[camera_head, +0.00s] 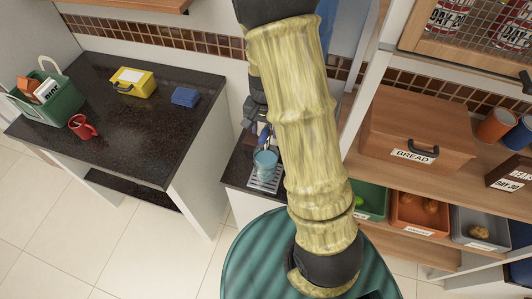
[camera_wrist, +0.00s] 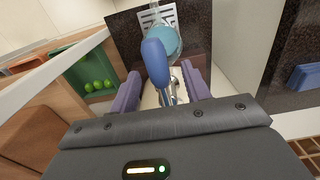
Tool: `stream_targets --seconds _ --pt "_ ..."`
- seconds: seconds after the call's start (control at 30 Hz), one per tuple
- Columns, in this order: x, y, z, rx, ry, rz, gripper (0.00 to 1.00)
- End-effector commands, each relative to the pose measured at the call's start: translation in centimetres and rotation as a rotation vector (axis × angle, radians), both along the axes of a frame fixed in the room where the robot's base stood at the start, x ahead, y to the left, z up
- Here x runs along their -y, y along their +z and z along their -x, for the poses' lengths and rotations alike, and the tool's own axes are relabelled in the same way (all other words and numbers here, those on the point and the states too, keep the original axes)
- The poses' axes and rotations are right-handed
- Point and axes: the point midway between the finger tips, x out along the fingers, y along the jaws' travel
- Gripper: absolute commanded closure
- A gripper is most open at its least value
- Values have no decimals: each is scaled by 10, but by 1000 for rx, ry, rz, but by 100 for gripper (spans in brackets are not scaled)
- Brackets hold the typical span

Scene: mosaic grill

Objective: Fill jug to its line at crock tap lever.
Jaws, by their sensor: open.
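The light-blue jug (camera_head: 265,161) stands on a slatted metal drip tray (camera_head: 262,183) on a dark counter. In the wrist view the jug (camera_wrist: 168,42) is seen from above, partly behind the blue tap lever (camera_wrist: 155,60). Its fill line and level cannot be made out. My gripper (camera_wrist: 160,82) is open, with purple fingers on either side of the lever and gaps visible between. A metal tap part (camera_wrist: 178,88) shows below the lever. In the head view my gripper (camera_head: 256,125) is small and partly hidden by my arm. The crock body cannot be made out.
At left a dark counter holds a green crate (camera_head: 55,112), a red mug (camera_head: 82,127), a yellow case (camera_head: 134,82) and a blue block (camera_head: 185,96). At right a shelf holds a bread box (camera_head: 415,130) above green, orange and grey bins (camera_head: 480,232).

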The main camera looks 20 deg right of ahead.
Motion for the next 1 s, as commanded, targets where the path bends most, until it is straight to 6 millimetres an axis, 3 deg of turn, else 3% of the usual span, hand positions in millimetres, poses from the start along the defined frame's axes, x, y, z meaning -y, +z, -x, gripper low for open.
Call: stream_targets --seconds 0.73,1.0 --pt "0 64 0 1 0 1 53" --pt "0 68 0 0 0 0 53"
